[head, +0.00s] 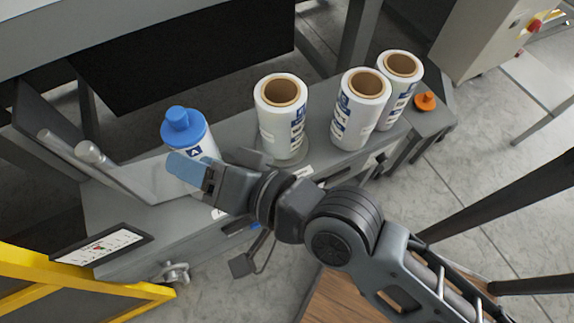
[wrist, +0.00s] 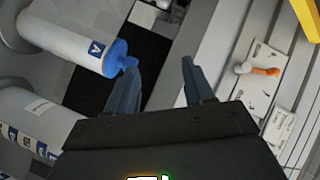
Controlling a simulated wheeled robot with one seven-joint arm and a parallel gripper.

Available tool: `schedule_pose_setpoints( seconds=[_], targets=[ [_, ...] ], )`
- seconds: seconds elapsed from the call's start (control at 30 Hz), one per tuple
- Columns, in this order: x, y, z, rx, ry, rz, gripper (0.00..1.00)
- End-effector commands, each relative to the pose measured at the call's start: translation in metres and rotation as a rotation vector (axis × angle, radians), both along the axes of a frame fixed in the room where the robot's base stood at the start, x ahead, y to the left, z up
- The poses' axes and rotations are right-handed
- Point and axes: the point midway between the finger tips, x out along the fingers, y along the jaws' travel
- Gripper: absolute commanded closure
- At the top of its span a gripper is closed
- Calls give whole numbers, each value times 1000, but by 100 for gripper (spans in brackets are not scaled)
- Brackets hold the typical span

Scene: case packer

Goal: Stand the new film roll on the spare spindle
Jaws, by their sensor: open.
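Three white film rolls with brown cores stand upright on the grey bench. The left roll (head: 282,118) stands on a round grey base. The middle roll (head: 358,115) and the right roll (head: 402,72) stand close together. I cannot tell which is the new one. No bare spindle can be made out. My gripper (head: 188,172) is open and empty, left of the rolls and in front of a blue-capped white bottle, partly hiding it. In the wrist view my gripper's (wrist: 158,80) blue fingers are apart, with the bottle (wrist: 75,35) beside the left finger and a roll (wrist: 30,128) at lower left.
An orange knob (head: 425,101) sits at the bench's right end. Metal rods with round ends (head: 88,152) stand left of the bottle. A dark panel with a white face (head: 105,247) and a yellow frame (head: 80,285) are at lower left. An orange handle (wrist: 258,70) shows in the wrist view.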

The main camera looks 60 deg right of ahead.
Motion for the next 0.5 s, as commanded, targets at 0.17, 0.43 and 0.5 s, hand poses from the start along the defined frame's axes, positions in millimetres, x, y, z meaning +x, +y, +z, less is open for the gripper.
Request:
schedule_pose_setpoints(
  seconds=[0.17, 0.43, 0.5],
  targets=[
    [-88, -19, -26, -321, 62, 20, 48],
    [-185, -63, -17, -833, 59, 166, 48],
    [-197, -70, -12, -918, 48, 201, 48]
  ],
)
